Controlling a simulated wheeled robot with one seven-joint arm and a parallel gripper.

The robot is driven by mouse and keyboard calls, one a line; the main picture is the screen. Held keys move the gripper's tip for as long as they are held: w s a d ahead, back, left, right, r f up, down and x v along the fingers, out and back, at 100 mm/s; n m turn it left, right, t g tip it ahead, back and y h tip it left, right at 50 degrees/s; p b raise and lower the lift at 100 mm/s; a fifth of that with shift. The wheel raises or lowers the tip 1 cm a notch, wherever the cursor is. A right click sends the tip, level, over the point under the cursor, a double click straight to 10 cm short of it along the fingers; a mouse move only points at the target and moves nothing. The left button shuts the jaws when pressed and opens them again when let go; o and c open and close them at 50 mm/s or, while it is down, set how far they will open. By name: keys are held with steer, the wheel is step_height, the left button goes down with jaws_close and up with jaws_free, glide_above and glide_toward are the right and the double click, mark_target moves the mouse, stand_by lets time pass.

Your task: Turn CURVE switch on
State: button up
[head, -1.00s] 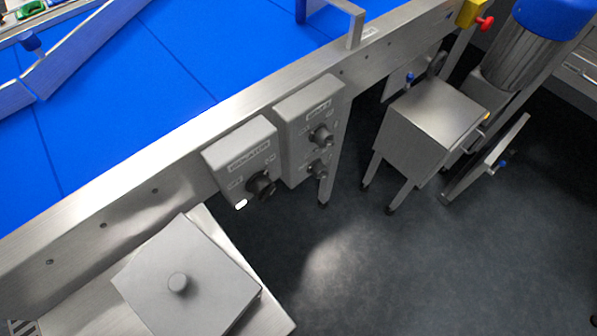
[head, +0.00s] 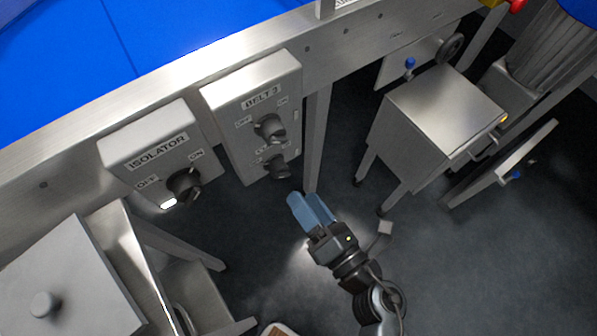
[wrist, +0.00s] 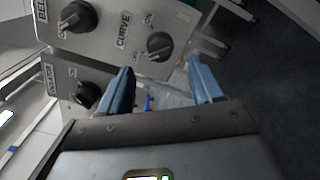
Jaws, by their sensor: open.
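The CURVE switch is a dark rotary knob (wrist: 160,46) on a grey control box (wrist: 115,25) in the wrist view, with the CURVE label to its left in that picture and ON printed near it.
The upper BELT knob (head: 269,128) sits close above. The ISOLATOR box (head: 125,150) with its knob (head: 184,186) is at the left. A table leg (head: 318,135) stands right beside the box. A steel cabinet (head: 440,110) is at the right. Open floor lies between.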

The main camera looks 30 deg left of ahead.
mark_target(285, 176)
steer(key=x, duration=0.8)
steer(key=shift+s+a, duration=0.1)
steer(key=shift+a, duration=0.1)
steer(key=shift+c, duration=0.2)
steer(key=c, duration=1)
